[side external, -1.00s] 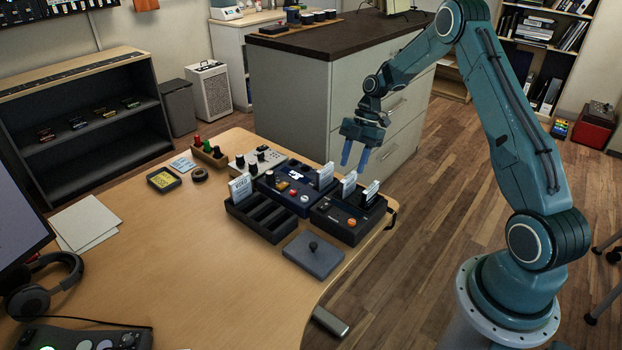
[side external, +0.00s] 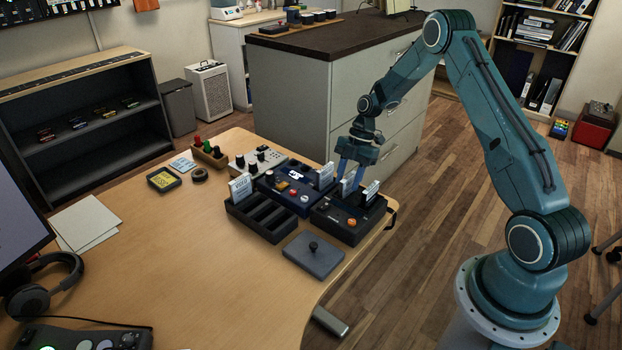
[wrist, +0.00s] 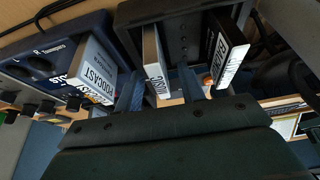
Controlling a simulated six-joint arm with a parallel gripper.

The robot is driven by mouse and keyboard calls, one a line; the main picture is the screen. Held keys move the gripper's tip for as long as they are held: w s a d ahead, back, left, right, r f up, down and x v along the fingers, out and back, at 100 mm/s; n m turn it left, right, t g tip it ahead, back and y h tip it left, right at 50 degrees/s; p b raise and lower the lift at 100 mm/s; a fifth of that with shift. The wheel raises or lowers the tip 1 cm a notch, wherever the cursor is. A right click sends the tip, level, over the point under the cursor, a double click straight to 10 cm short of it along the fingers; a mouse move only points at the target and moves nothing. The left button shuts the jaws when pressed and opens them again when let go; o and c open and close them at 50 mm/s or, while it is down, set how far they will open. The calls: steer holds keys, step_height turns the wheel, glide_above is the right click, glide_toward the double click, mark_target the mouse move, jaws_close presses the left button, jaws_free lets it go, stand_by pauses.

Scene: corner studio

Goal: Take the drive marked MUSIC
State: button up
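The white drive marked MUSIC (wrist: 154,65) stands upright in a dark device (side external: 345,222) with an orange knob at the table's right end. My gripper (side external: 351,183) is low over that device, its fingers pointing down. In the wrist view my gripper (wrist: 160,90) is open, with one blue finger on each side of the MUSIC drive. Gaps show between drive and fingers, so it is not gripped. In the side external view the fingers partly hide this drive.
A dark-edged drive (wrist: 228,50) stands close right of MUSIC, its label hard to read. A drive marked PODCAST (wrist: 92,70) stands in the blue device (side external: 283,192) at left. A slotted rack (side external: 262,218) holds another white drive (side external: 240,187). A grey plate with a knob (side external: 313,255) lies in front.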

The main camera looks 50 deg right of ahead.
jaws_close()
steer(key=shift+r, duration=0.2)
stand_by(0.3)
step_height(320, 180, up, 20)
steer(key=shift+f, duration=0.15)
stand_by(0.5)
stand_by(0.5)
